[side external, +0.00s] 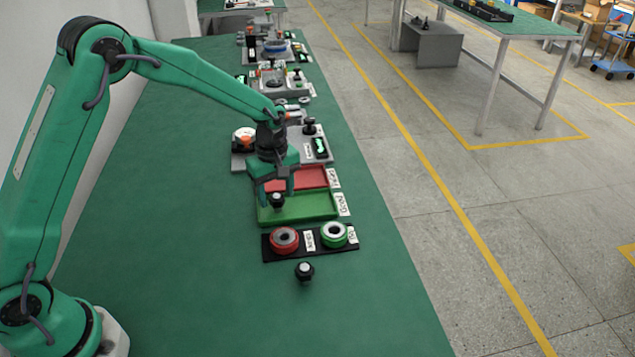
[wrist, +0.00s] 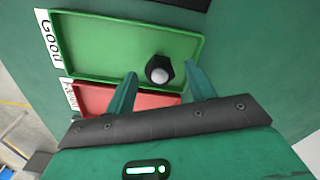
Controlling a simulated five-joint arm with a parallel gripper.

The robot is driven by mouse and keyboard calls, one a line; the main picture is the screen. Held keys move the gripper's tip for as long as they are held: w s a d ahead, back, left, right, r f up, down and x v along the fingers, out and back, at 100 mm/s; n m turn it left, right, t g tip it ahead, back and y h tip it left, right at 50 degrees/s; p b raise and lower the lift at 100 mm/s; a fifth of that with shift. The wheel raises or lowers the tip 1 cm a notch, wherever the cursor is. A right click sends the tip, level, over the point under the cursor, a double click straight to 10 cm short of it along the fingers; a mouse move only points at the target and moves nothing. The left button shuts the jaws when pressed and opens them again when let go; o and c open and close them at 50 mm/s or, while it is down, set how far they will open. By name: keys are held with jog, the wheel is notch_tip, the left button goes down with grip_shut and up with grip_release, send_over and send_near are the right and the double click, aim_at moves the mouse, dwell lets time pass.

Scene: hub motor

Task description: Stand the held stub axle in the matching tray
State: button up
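A dark stub axle with a pale top (wrist: 159,70) stands upright in the green tray (wrist: 90,38), near the long side that borders the red tray (wrist: 95,98). The green tray's label reads "Good". In the side view the axle (side external: 277,201) is at the left end of the green tray (side external: 310,208); the red tray (side external: 312,178) lies just behind. My gripper (side external: 278,192) is right above the axle. In the wrist view my gripper (wrist: 161,72) is open, its fingers on either side of the axle with a gap at each.
A second stub axle (side external: 304,272) stands on the green table in front of a black holder (side external: 309,253) with a red ring (side external: 284,239) and a green ring (side external: 334,234). A grey fixture plate (side external: 318,150) with parts is behind the trays.

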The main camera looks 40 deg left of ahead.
aim_at(275, 197)
jog(key=shift+r, duration=0.1)
notch_tip(275, 197, up, 12)
dwell(1.0)
jog(key=shift+r, duration=0.15)
dwell(0.3)
jog(key=s+a+r+m+t, duration=0.3)
jog(key=s+r+m, duration=0.4)
jog(key=s+r, duration=0.5)
jog(key=s+f+m+t, duration=0.2)
jog(key=s+m, duration=0.4)
jog(key=s, duration=0.9)
jog(key=shift+s+a+f+m+t, duration=0.2)
jog(key=shift+a+f+m+t, duration=0.1)
jog(key=shift+a+f, duration=0.25)
